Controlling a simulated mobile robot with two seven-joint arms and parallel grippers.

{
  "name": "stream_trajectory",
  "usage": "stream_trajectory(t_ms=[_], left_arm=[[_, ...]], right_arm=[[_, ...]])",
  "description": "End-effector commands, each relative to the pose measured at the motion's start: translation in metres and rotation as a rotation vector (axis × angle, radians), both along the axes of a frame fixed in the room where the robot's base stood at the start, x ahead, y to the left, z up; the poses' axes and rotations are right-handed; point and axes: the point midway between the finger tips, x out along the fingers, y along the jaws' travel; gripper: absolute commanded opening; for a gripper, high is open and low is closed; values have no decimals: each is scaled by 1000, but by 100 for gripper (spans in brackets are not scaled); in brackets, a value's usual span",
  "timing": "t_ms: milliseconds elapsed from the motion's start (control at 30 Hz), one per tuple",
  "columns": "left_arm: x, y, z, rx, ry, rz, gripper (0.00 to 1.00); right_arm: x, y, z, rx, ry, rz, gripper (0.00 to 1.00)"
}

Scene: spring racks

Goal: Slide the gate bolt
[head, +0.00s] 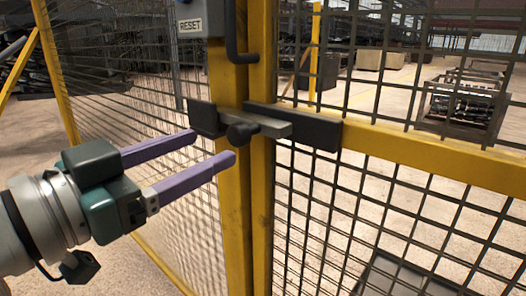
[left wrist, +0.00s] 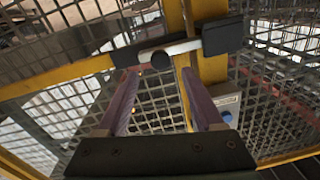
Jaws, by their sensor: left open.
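The gate bolt (head: 278,126) is a grey metal bar with a dark round knob (head: 240,132). It lies across the seam between two yellow posts, between a small dark plate (head: 206,118) on the left post and a long dark plate (head: 315,133) on the right. My left gripper (head: 212,147) is open and empty, its two purple fingers pointing at the knob from the lower left. In the left wrist view the knob (left wrist: 160,60) sits just beyond and between the fingertips, and the bolt (left wrist: 184,47) runs right from it. My right gripper is not in view.
Yellow-framed mesh fence panels (head: 420,150) stand on both sides of the posts. A grey RESET box (head: 191,22) hangs above the bolt, beside a dark bent handle (head: 237,45). Behind the mesh stands a crate of dark parts (head: 462,108). Free space lies left of the fence.

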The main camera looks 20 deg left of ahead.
Motion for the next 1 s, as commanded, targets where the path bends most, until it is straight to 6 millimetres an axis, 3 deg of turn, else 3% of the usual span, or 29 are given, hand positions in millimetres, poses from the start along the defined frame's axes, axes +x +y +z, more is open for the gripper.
stream_trajectory(t_ms=[233, 767, 867, 1000], left_arm=[[-21, 7, 0, -1, 1, 1, 69], [-23, 8, 1, -1, 2, 3, 69], [-23, 11, 7, 0, 35, 43, 69], [-29, 26, 20, 18, 206, 196, 69]], right_arm=[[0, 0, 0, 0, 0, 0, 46], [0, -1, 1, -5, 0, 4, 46], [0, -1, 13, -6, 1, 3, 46], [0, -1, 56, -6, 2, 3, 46]])
